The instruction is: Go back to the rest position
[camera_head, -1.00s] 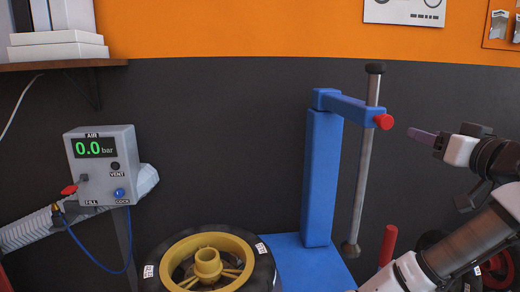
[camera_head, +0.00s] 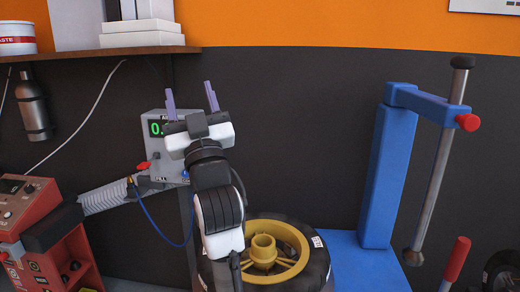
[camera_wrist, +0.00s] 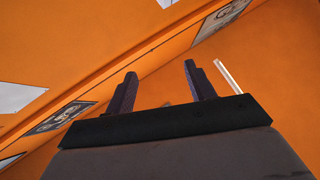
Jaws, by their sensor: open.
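My gripper (camera_head: 191,97) is open and empty, raised in front of the dark wall with its two purple fingers pointing up. In the head view it partly covers the grey air box (camera_head: 158,153). In the wrist view the gripper (camera_wrist: 158,88) has its fingers spread apart, with nothing between them but the orange wall behind.
A wheel with a yellow rim (camera_head: 289,252) lies below and right of my arm. A blue tire-changer column (camera_head: 388,180) stands at the right. A wooden shelf (camera_head: 110,52) is at upper left. A red machine (camera_head: 30,210) stands at lower left.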

